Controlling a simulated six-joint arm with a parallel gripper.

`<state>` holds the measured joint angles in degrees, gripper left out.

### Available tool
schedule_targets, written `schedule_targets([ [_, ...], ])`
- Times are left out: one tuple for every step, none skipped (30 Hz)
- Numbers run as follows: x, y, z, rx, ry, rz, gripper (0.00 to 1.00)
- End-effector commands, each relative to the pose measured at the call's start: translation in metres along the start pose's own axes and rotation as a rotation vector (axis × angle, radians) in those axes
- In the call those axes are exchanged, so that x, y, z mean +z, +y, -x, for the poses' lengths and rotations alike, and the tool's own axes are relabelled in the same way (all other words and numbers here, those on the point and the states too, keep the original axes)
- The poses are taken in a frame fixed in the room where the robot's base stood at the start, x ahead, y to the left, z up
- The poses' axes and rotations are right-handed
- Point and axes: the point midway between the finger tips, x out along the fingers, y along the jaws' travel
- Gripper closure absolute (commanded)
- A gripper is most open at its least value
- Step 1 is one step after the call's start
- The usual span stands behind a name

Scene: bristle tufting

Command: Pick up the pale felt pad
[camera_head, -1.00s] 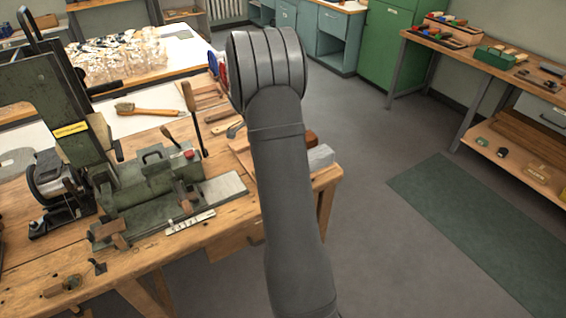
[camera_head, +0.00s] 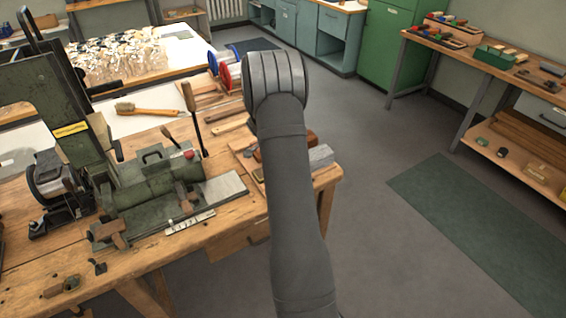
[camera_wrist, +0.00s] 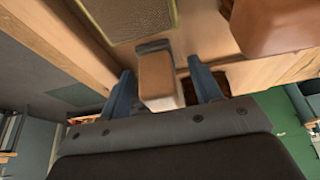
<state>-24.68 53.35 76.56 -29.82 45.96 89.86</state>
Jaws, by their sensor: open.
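In the wrist view, a small block (camera_wrist: 158,76) with a tan-brown face and a pale cream end lies between my gripper's fingers (camera_wrist: 162,92). It may be the pale felt pad, but I cannot tell for sure. The two blue-grey fingers are open, one on each side of it, and I see no clear contact. A dark grey piece (camera_wrist: 153,46) sits just beyond the block. In the head view my arm hides the gripper and the block.
A red-brown rounded block (camera_wrist: 275,25) lies close on the right in the wrist view, beside a framed mesh panel (camera_wrist: 130,15). In the head view a grey block (camera_head: 320,155) stands at the bench's right edge. A green-grey machine (camera_head: 150,180) fills the bench's left.

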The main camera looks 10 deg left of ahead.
Motion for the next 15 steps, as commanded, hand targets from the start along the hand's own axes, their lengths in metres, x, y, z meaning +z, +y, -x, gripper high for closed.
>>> schedule_targets([
  [0.0,-0.0001,0.0003,0.0,0.0,0.0,0.42],
  [0.0,-0.0001,0.0003,0.0,0.0,0.0,0.42],
  [0.0,-0.0001,0.0004,0.0,0.0,0.0,0.5],
  [0.0,-0.0001,0.0004,0.0,0.0,0.0,0.56],
  [0.0001,-0.0001,0.0004,0.0,0.0,0.0,0.61],
  [0.0001,-0.0001,0.0005,0.0,0.0,0.0,0.69],
  [0.0001,-0.0001,0.0005,0.0,0.0,0.0,0.75],
  [0.0001,-0.0001,0.0005,0.0,0.0,0.0,0.81],
  [0.0001,-0.0001,0.0005,0.0,0.0,0.0,0.89],
  [0.0001,-0.0001,0.0005,0.0,0.0,0.0,0.9],
  [0.0,-0.0001,0.0006,0.0,0.0,0.0,0.9],
  [0.0001,-0.0002,0.0006,0.0,0.0,0.0,0.9],
  [0.0001,-0.0001,0.0006,0.0,0.0,0.001,0.91],
  [0.0001,-0.0001,0.0007,0.0,0.0,0.001,0.91],
  [0.0001,-0.0001,0.0007,0.0,0.0,0.001,0.91],
])
